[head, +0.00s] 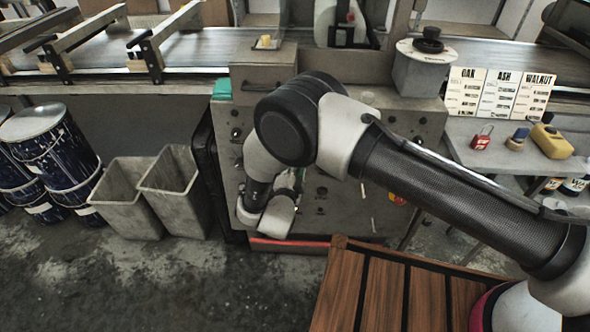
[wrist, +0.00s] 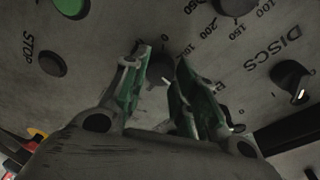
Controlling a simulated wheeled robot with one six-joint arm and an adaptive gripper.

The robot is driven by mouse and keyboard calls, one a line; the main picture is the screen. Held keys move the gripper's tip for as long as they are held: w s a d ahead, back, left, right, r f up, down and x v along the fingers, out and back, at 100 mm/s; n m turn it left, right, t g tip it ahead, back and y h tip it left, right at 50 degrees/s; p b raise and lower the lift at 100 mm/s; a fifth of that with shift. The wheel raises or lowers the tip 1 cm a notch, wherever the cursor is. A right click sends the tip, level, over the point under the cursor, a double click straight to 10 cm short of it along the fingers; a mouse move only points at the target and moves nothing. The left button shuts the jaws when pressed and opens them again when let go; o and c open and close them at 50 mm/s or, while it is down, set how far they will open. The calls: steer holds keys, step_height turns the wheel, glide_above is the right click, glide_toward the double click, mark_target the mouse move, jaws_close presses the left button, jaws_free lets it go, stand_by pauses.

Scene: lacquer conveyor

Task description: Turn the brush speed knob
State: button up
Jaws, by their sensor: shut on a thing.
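The grey control panel (head: 345,205) stands ahead of me in the head view, largely covered by my arm. In the wrist view, my gripper (wrist: 163,75) has its two green-padded fingers at the panel, closed on a dark knob (wrist: 158,72) between the tips. Only part of this knob shows. A printed scale with numbers runs beside it, and its name label is mostly hidden by the right finger. In the head view, my gripper (head: 288,184) shows only in part below my wrist.
Around the knob are a black DISCS knob (wrist: 291,80), a green button (wrist: 70,6) and a button by the STOP label (wrist: 53,63). Two grey bins (head: 172,190) and blue drums (head: 50,155) stand left. A slatted wooden surface (head: 425,300) lies in front.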

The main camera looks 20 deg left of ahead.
steer(key=n+y, duration=0.1)
steer(key=n, duration=0.8)
steer(key=n+y, duration=0.1)
steer(key=n, duration=0.8)
steer(key=n+y, duration=0.1)
steer(key=n, duration=0.8)
steer(key=shift+s+d+f+t, duration=0.1)
steer(key=shift+f+t, duration=0.15)
steer(key=shift+t, duration=0.05)
steer(key=shift+n, duration=0.4)
steer(key=shift+c, duration=0.2)
steer(key=o, duration=1)
steer(key=shift+o, duration=0.2)
steer(key=v, duration=1.2)
steer(key=shift+d, duration=0.2)
